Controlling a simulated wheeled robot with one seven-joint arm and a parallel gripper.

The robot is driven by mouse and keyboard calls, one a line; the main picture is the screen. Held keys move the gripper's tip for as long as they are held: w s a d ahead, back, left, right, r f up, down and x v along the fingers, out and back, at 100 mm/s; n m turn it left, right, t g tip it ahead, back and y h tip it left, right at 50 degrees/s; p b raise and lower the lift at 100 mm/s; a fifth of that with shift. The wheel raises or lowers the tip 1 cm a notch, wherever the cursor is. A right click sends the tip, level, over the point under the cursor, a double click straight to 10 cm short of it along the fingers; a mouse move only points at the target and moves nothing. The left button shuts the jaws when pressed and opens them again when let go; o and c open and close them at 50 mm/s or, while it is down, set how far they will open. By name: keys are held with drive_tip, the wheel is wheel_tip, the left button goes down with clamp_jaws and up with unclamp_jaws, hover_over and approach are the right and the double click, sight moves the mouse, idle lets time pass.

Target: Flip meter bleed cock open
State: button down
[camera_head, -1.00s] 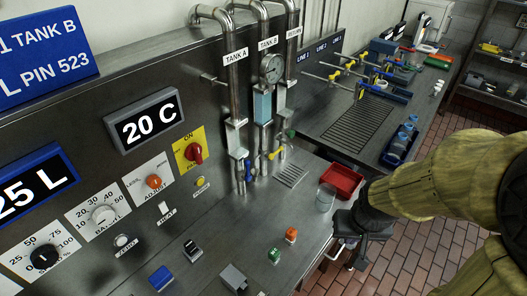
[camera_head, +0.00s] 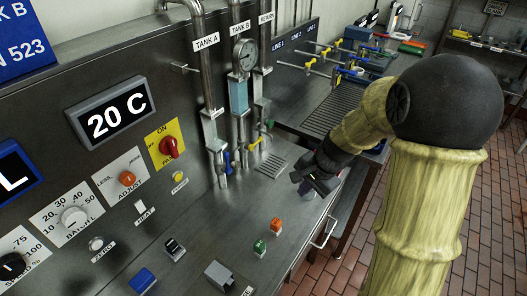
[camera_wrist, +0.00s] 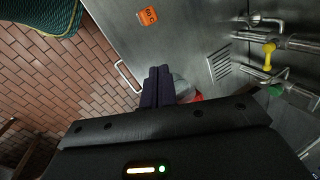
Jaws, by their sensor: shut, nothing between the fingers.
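No label reading "meter bleed cock" is legible, so I cannot tell which handle it is. A blue lever (camera_head: 227,161) sits low on the Tank A pipe. A yellow lever (camera_head: 254,143) sits low beside the Tank B pipe, under the round gauge (camera_head: 245,54) and blue sight glass (camera_head: 239,95). The yellow lever also shows at the right of the wrist view (camera_wrist: 269,49), with a green handle (camera_wrist: 276,90) below it. My gripper (camera_head: 308,187) is over the counter, right of these levers and apart from them. Its fingers (camera_wrist: 158,84) are shut and empty.
A slotted drain (camera_head: 271,166) lies beside the pipes. Line valves (camera_head: 340,62) stand on the far bench.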

sight(256, 144)
drive_tip(key=w+a+f+m+t+y+b, duration=0.2)
drive_tip(key=w+m, duration=0.5)
drive_tip(key=w, duration=0.4)
drive_tip(key=w+a+f+m+t+y+b, duration=0.1)
drive_tip(key=w+f+m+y, duration=0.3)
drive_tip(key=w, duration=0.8)
wheel_tip(256, 144, down, 2)
drive_tip(key=m+t+b, duration=0.1)
drive_tip(key=m, duration=0.3)
drive_tip(key=shift+a+m+t+y+b, duration=0.3)
drive_tip(key=shift+a+y+b, duration=0.05)
drive_tip(key=shift+y+b, duration=0.05)
drive_tip(key=shift+w+f, duration=0.15)
drive_tip(key=p+x, duration=0.2)
drive_tip(key=x, duration=0.7)
drive_tip(key=shift+a+f, duration=0.15)
drive_tip(key=shift+a, duration=0.15)
drive_tip(key=r, duration=0.1)
drive_tip(key=r+p, duration=0.2)
drive_tip(key=shift+w+a+r, duration=0.25)
drive_tip(key=shift+w+a, duration=0.1)
drive_tip(key=shift+a, duration=0.05)
drive_tip(key=shift+w+d, duration=0.15)
drive_tip(key=shift+d, duration=0.05)
